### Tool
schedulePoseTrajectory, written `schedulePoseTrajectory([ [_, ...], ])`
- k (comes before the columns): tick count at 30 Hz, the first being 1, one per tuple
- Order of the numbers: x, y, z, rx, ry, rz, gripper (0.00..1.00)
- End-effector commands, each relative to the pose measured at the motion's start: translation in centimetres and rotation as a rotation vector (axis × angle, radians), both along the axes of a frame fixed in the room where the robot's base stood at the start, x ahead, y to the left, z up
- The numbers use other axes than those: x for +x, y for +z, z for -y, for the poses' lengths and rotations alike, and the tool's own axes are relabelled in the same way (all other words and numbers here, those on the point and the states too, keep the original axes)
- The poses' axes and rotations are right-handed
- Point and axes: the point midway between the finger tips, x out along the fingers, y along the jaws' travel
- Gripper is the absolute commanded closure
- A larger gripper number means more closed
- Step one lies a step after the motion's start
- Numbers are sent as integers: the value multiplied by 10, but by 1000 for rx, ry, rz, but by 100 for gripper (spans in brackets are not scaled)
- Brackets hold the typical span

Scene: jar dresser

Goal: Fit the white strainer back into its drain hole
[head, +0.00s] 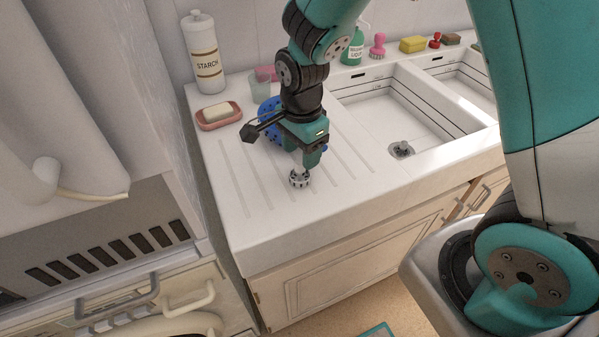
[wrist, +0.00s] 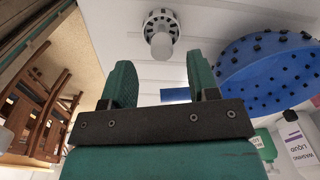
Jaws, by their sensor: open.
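A white strainer (head: 299,180) with dark slots sits on the grooved drainboard, outside the basins. In the wrist view the strainer (wrist: 160,22) shows from above with its pale knob, just beyond my fingertips and roughly between them. My gripper (head: 306,168) points down over the strainer, close above it; in the wrist view its two green fingers (wrist: 161,72) are apart with nothing between them. In the near basin, a drain (head: 402,150) has a grey knobbed piece in or at it. Any drain in the far basin is hidden.
A blue studded object (head: 268,111) lies behind my gripper. A soap dish (head: 218,117) and a starch bottle (head: 204,53) stand at the left. A green bottle (head: 352,48), pink brush (head: 377,46) and yellow sponge (head: 412,44) line the back. The drainboard's front is clear.

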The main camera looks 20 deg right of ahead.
Motion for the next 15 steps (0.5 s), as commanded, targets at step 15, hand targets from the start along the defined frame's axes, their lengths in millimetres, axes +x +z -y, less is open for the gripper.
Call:
schedulePoseTrajectory([
  [15, 2, -42, -1, 0, 1, -1, 46],
])
